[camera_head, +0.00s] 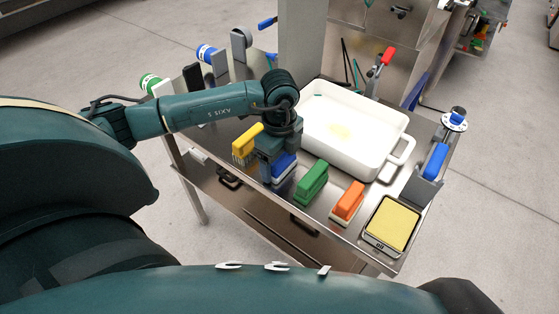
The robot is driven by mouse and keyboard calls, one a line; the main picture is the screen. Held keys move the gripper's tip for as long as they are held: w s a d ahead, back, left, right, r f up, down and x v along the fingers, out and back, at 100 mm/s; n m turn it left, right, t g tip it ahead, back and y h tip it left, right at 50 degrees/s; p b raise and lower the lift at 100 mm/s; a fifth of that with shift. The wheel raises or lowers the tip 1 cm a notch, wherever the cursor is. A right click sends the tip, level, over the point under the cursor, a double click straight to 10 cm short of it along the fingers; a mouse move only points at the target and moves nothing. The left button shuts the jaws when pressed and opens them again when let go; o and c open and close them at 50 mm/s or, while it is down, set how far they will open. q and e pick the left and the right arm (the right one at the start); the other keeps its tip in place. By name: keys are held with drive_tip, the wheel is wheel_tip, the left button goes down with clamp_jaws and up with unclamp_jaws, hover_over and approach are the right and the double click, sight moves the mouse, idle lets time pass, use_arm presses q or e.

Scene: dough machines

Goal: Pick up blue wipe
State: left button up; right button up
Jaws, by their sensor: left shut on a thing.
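The blue wipe (286,164) is a block with a blue top and a pale underside, near the front edge of the metal table (322,206). My left gripper (273,172) reaches down from above and is shut on the blue wipe, partly hiding it. I cannot tell whether the wipe touches the table or is slightly above it. My right gripper is not in view.
A yellow brush (246,138) stands close on the left. A green brush (312,184) and an orange brush (348,203) stand on the right, then a yellow pad on a scale (391,224). A white basin (385,130) stands behind them.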

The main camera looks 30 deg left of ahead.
use_arm(q)
wheel_tip(320, 180, up, 10)
drive_tip(key=shift+r, duration=0.1)
drive_tip(key=o, duration=0.5)
drive_tip(key=shift+c, duration=0.2)
drive_tip(key=c, duration=0.3)
